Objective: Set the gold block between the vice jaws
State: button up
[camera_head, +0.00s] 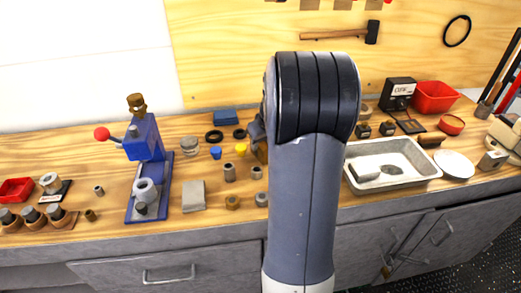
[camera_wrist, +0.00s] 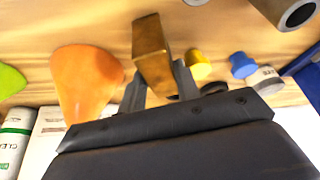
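The gold block (camera_wrist: 152,50) shows in the wrist view between the two fingertips of my gripper (camera_wrist: 157,82). Both fingers lie against its sides, with no clear gap, so the gripper looks shut on it. In the head view, the gold block (camera_head: 260,151) is partly hidden behind my arm, low over or on the bench behind it; I cannot tell whether it touches the bench. A beige and grey device (camera_head: 504,135) at the right edge of the head view may be the vice; its jaws are not clear.
A blue press (camera_head: 145,140) stands on the left of the wooden bench (camera_head: 100,175). Near the block are a yellow cap (camera_wrist: 198,65) and a blue cap (camera_wrist: 241,65). An orange object (camera_wrist: 85,82) lies beside it. A metal tray (camera_head: 430,177) and a white dish (camera_head: 455,164) occupy the right.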

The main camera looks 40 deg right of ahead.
grip_shut()
jog(key=shift+r, duration=0.1)
